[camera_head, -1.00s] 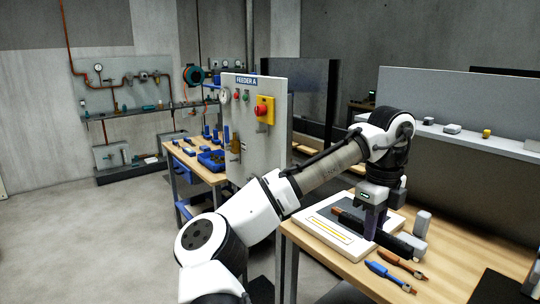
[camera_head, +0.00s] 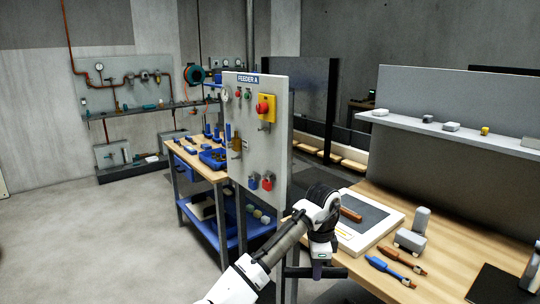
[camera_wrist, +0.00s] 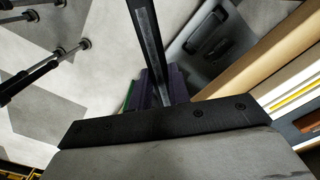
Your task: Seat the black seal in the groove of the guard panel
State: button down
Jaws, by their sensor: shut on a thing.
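My gripper (camera_head: 317,270) is shut on the black seal (camera_head: 334,272), a straight dark bar held crosswise beside the table's left front edge. In the wrist view the seal (camera_wrist: 147,35) runs up from between the purple fingers (camera_wrist: 165,90); its lower part is hidden by the gripper. The guard panel (camera_head: 386,232) lies flat on the table, to the right of and behind my gripper. The seal is apart from the panel. The groove is not clear at this size.
A brown-handled tool (camera_head: 351,214) lies on the panel. Grey blocks (camera_head: 410,240), a blue-handled tool (camera_head: 385,267) and a brown-handled tool (camera_head: 402,257) lie to its right on the wooden table (camera_head: 450,237). The FEEDER A board (camera_head: 258,150) stands upright behind my gripper.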

jog(key=a+f+n, duration=0.5)
jog(key=f+n, duration=0.1)
jog(key=f, duration=0.7)
jog(key=s+a+f+n, duration=0.3)
jog(key=s+f+n, duration=0.3)
jog(key=f, duration=0.6)
jog(key=s+a+f+n, duration=0.4)
jog(key=s+f+n, duration=0.2)
jog(key=f, duration=0.5)
jog(key=shift+s+a+f+n, duration=0.15)
jog(key=shift+s+f+n, duration=0.2)
jog(key=shift+s, duration=0.4)
jog(key=shift+s, duration=0.1)
